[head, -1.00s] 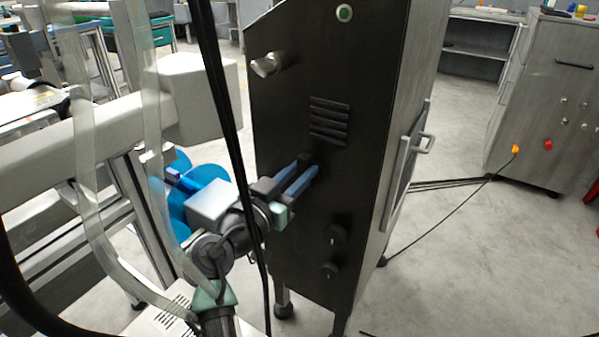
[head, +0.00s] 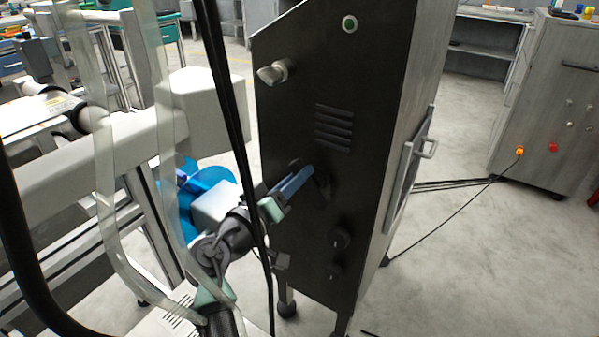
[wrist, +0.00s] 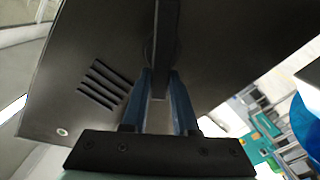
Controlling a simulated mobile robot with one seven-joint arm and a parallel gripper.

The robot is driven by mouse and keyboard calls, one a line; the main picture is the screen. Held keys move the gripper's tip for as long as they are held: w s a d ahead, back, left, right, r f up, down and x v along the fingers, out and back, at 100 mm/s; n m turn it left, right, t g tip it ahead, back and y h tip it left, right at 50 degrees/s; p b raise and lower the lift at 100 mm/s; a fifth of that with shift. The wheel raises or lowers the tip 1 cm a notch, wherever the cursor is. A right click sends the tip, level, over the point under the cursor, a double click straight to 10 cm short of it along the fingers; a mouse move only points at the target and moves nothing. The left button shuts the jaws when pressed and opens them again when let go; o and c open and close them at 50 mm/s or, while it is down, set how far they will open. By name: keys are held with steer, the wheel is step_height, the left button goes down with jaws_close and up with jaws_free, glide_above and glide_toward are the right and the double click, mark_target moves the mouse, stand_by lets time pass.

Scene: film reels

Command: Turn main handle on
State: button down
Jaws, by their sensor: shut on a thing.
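The black cabinet (head: 345,75) stands in the middle of the head view. The main handle (wrist: 163,45) is a dark flat bar on a round base on the cabinet's side face, seen in the wrist view. In the head view it is a dark shape (head: 323,186) below the vent slots, hard to make out against the black panel. My gripper (head: 312,172) reaches it from the left with blue fingers. In the wrist view my gripper (wrist: 158,80) has one finger on each side of the bar and is shut on it. The fingers partly hide the bar.
A silver knob (head: 273,72) and a green button (head: 349,24) are higher on the cabinet, and black knobs (head: 340,238) lower. A cable (head: 445,218) runs over the floor to a grey cabinet (head: 550,95).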

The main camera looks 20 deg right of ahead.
steer(key=n+p, duration=0.1)
steer(key=n, duration=0.2)
steer(key=f+n+p, duration=0.1)
steer(key=n, duration=0.2)
steer(key=f+n+p, duration=0.1)
steer(key=n+p, duration=0.1)
steer(key=n, duration=0.2)
steer(key=shift+w+a+f, duration=0.1)
steer(key=shift+w+a, duration=0.2)
steer(key=shift+w, duration=0.1)
steer(key=shift+f+n, duration=0.1)
steer(key=shift+n, duration=0.2)
steer(key=c, duration=0.7)
jaws_free()
steer(key=shift+a, duration=0.1)
steer(key=p+v, duration=0.3)
steer(key=v, duration=1)
steer(key=shift+p, duration=0.4)
